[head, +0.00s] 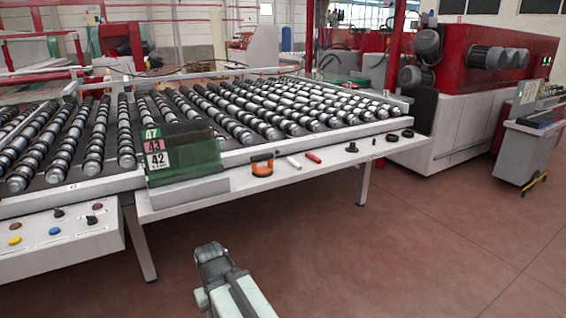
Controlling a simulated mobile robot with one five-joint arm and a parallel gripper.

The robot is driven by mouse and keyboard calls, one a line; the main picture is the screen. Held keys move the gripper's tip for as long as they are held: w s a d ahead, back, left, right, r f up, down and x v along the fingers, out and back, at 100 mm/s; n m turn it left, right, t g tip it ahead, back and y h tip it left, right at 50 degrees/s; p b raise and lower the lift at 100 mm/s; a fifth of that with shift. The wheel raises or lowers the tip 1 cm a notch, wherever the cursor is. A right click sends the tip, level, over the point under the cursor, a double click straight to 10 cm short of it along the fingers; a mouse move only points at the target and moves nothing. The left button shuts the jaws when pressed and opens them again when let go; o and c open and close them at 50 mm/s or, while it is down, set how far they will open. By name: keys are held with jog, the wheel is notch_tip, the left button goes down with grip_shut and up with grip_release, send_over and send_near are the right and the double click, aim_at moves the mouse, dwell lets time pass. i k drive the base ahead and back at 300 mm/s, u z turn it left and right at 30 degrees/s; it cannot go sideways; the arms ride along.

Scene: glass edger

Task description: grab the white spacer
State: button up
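A small white cylinder, which looks like the white spacer (293,162), lies on the front ledge (330,168) of the roller conveyor. It sits between an orange and black tool (262,166) on its left and a red piece (313,157) on its right. My gripper (211,254) is low in front of the conveyor, over the floor, well apart from the spacer and lower in the picture. Its fingers are too small and foreshortened to tell if they are open or shut.
Dark small parts (352,147) lie further right on the ledge. A green panel with numbers (183,155) stands at the left end of the ledge. A button panel (60,235) is at lower left. A table leg (364,183) stands below the ledge. The red floor (400,250) is clear.

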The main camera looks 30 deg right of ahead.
aim_at(298, 166)
jog(key=i, duration=0.85)
jog(key=z, duration=0.05)
